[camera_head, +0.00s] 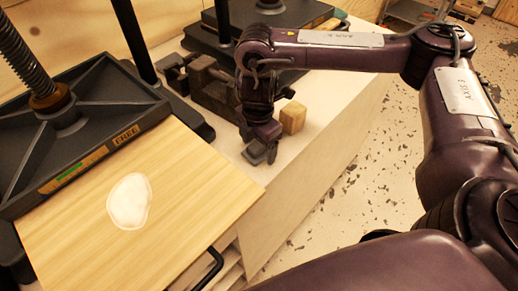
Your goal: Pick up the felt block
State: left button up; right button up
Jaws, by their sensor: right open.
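A small tan block (293,117), which appears to be the felt block, sits on the pale bench top near its right edge. My right gripper (261,153) points down just in front and to the left of the block. It is open, and nothing shows between its fingers. A small gap seems to lie between gripper and block, but I cannot tell the exact distance. My left gripper is not in view.
A dark metal vise (212,84) stands just left of my right gripper. A black screw press (90,120) and a wooden board (190,185) with a white patch (129,201) fill the left side. The speckled floor (340,215) lies beyond the bench edge.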

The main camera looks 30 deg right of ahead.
aim_at(258, 145)
jog(key=shift+c, duration=0.5)
jog(key=c, duration=1)
jog(key=shift+o, duration=0.2)
notch_tip(258, 145, up, 20)
jog(key=p, duration=0.4)
jog(key=o, duration=0.4)
jog(key=c, duration=0.3)
